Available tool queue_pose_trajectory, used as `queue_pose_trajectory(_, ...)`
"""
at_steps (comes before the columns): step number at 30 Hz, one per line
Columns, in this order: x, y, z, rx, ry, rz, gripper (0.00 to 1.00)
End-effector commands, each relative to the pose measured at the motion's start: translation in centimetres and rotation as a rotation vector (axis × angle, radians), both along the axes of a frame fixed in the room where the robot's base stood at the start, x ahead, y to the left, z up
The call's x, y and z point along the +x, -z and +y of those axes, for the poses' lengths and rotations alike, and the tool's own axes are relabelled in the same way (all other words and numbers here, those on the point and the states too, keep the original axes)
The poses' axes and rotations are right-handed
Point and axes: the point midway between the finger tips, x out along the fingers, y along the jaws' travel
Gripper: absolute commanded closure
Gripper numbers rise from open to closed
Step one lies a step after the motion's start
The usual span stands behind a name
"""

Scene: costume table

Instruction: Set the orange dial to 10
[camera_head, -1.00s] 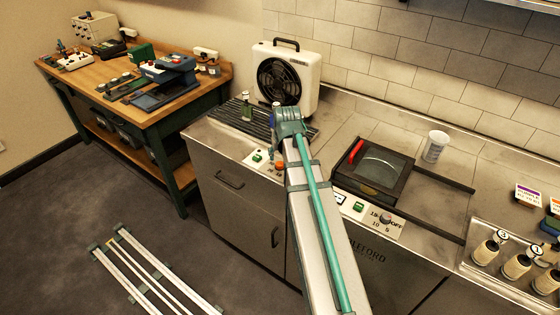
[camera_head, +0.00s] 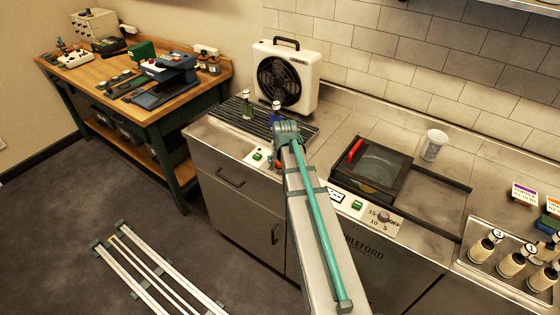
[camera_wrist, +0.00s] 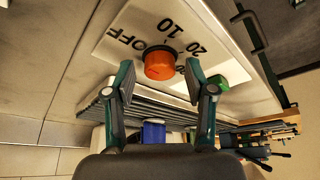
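The orange dial (camera_wrist: 160,64) sits on a pale panel (camera_wrist: 125,42) in the wrist view. The panel carries the marks OFF, 10 and 20, and another mark is partly hidden by the dial. My gripper (camera_wrist: 159,72) is open, with one finger on each side of the dial. Gaps show between both fingertips and the dial, and I cannot tell how far above the panel they are. I cannot make out which mark the dial points to.
A green switch (camera_wrist: 222,84) is close to the right finger. A fan unit (camera_head: 287,76) stands behind. A second, grey dial (camera_head: 384,216) is on the counter to the right.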

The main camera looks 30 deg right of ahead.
Motion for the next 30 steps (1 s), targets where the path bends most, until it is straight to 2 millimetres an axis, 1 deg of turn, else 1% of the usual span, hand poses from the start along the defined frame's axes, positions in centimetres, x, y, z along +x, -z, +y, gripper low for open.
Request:
queue_pose_trajectory(1,0.0,-0.01,0.0,0.0,0.0,0.0,0.57)
queue_pose_trajectory(5,-0.01,-0.02,0.0,0.0,0.0,0.0,0.79)
queue_pose_trajectory(6,-0.01,-0.02,0.0,0.0,0.0,0.0,0.85)
queue_pose_trajectory(9,-0.02,-0.02,0.01,0.0,0.0,0.0,1.0)
queue_pose_trajectory(16,-0.01,0.02,0.03,-0.001,0.013,0.0,1.0)
queue_pose_trajectory(20,0.02,0.07,0.09,0.0,0.05,0.001,1.0)
queue_pose_trajectory(26,0.09,0.13,0.12,-0.001,0.162,-0.001,1.0)
queue_pose_trajectory(30,0.19,0.18,0.25,-0.001,0.274,-0.001,1.0)
